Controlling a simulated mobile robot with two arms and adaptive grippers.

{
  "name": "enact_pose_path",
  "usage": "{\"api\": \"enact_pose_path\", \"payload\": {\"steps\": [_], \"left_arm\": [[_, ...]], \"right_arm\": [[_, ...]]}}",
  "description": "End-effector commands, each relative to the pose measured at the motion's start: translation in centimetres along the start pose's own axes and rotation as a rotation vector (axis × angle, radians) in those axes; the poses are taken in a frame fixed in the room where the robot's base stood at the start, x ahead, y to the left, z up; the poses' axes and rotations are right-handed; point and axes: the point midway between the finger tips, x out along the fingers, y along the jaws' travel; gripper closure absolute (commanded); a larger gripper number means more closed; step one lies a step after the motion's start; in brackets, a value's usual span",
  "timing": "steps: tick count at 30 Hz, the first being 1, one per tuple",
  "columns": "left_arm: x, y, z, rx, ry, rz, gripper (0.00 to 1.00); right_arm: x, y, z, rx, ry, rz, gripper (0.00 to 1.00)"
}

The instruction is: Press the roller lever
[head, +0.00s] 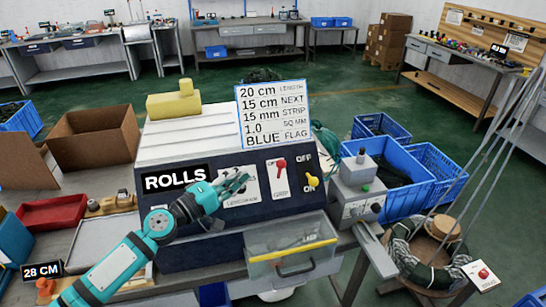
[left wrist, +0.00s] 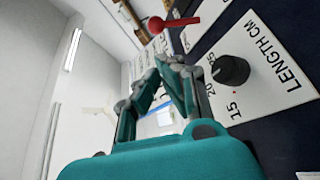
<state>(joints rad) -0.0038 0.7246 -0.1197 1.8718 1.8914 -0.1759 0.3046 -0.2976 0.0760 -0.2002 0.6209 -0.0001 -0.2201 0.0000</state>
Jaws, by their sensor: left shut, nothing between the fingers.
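The dark blue machine front (head: 205,247) carries a red lever (head: 281,164) on a white plate marked GRIP. The same red lever (left wrist: 172,23) shows in the left wrist view, just beyond my fingertips. No lever carries a readable roller label. My left gripper (head: 242,181) is shut and empty in front of the dial plate, left of the red lever; it also shows in the left wrist view (left wrist: 165,62). I cannot tell whether it touches the panel. My right gripper is not in view.
A black length knob (left wrist: 230,70) is beside my fingers. A ROLLS sign (head: 175,178) is at left, a settings card (head: 273,115) on top. A clear drawer (head: 293,252) is below; a grey control box (head: 357,190) and blue crates (head: 400,205) are right.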

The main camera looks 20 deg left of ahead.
Motion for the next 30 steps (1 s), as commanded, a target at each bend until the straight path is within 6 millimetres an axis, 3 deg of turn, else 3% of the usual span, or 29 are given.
{"api": "enact_pose_path", "payload": {"steps": [10, 21, 30], "left_arm": [[0.9, 0.2, 0.0, -0.001, 0.001, 0.001, 1.00], [7.3, 0.3, 0.0, -0.001, 0.000, 0.001, 1.00], [9.9, -0.1, 0.1, 0.001, -0.001, -0.001, 1.00]], "right_arm": [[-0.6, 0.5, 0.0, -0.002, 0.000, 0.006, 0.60], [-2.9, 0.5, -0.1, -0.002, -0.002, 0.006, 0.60], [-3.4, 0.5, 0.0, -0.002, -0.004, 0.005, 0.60]]}}
